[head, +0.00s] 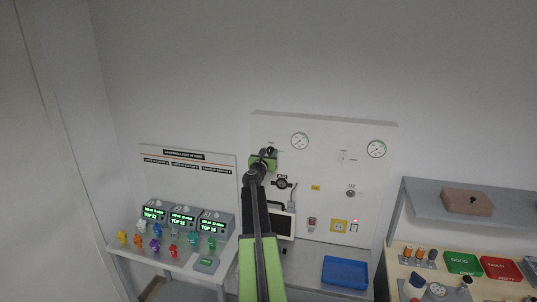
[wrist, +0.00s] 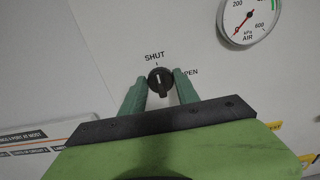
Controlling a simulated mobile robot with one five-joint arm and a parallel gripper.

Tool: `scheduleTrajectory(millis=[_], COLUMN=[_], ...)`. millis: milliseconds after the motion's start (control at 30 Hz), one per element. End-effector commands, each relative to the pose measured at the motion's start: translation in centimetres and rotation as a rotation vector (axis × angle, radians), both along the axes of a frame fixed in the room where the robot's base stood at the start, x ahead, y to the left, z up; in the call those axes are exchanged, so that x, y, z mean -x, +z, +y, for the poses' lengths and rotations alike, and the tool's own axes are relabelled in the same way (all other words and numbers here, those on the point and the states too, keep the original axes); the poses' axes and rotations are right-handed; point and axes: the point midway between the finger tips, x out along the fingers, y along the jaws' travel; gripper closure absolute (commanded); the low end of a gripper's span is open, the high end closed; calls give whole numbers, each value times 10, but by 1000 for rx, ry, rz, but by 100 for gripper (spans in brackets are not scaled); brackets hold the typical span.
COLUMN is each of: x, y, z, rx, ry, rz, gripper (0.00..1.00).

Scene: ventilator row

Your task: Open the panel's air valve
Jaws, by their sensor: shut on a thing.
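The air valve is a round black knob (wrist: 160,80) on the white wall panel (head: 320,185). In the wrist view its pale mark points up toward the word SHUT, and the word OPEN is partly hidden at its right. My gripper (wrist: 160,85) has one green finger on each side of the knob and is shut on it. In the head view my gripper (head: 265,155) is at the panel's upper left and covers most of the knob. The air gauge (wrist: 248,18) is up and right of the knob; its needle points to the lower left.
Below are a blue tray (head: 345,272) and a framed screen (head: 285,222). A table with several monitors (head: 183,218) stands left, and a shelf (head: 425,200) stands right.

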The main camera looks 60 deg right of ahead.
Motion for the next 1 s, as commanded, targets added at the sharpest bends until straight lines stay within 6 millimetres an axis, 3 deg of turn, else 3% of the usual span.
scheduleTrajectory(millis=[367,1000], x=[-1,1], y=[-1,-2], z=[4,4], rx=[-45,-222], ry=[4,5], rz=[-138,-702], gripper=[100,100])
